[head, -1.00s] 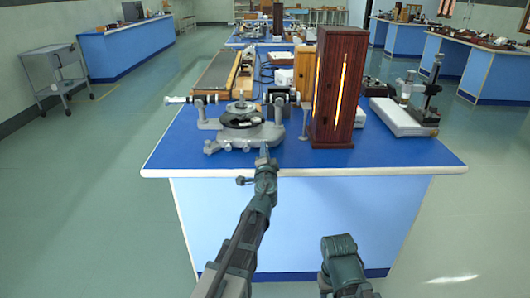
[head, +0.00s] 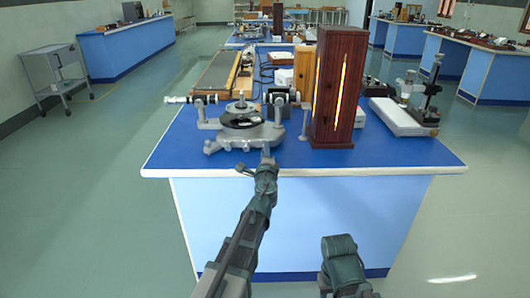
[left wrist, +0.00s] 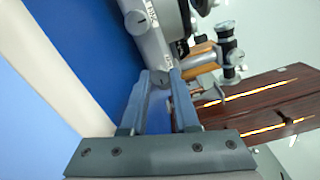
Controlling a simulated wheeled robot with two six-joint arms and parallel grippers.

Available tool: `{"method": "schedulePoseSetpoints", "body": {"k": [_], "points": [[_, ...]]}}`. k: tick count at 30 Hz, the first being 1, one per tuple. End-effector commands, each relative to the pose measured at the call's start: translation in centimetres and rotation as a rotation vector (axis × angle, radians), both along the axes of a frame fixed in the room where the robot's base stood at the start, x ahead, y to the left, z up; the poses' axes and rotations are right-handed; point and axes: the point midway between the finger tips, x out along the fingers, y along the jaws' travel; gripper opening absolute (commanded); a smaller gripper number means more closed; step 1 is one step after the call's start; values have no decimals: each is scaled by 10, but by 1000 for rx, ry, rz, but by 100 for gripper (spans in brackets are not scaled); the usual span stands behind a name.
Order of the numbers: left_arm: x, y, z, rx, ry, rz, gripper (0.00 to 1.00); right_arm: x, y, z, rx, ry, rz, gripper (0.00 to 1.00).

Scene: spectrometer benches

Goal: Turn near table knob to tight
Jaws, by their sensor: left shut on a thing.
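The grey spectrometer (head: 240,136) stands at the near end of the blue-topped bench, with a round dark table in its middle. In the left wrist view, a small grey knob (left wrist: 159,76) on the spectrometer's near side lies between the fingertips. My left gripper (head: 266,153) reaches it from the front, and its two fingers (left wrist: 161,84) are shut on the knob. The fingertips hide part of the knob. Another round silver knob (left wrist: 136,21) shows farther up the grey body. My right arm is low at the front, and its gripper is not in view.
A tall brown wooden lamp box (head: 339,90) with a glowing slit stands right of the spectrometer. A white-based microscope stand (head: 402,118) is farther right. The bench's white edge (head: 330,172) runs below my left gripper. The blue top is clear at the front right.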

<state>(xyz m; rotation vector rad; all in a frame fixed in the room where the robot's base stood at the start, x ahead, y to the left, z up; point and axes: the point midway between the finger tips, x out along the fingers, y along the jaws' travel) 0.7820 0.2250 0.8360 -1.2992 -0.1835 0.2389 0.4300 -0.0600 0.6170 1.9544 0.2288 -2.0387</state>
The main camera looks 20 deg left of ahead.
Motion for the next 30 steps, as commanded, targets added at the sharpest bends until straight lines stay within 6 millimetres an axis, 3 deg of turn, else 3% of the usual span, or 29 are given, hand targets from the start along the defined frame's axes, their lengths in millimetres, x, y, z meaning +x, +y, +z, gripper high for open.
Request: {"method": "schedulePoseSetpoints", "body": {"k": [15,16,20,30], "points": [[-1,-1,0,14,5,-2,0,0,0,0,0,0,0,50],[-1,-1,0,14,5,-2,32,0,0,0,0,0,0,50],[-1,-1,0,14,5,-2,56,0,0,0,0,0,0,50],[-1,0,0,-2,-1,0,59,0,0,0,0,0,0,50]]}}
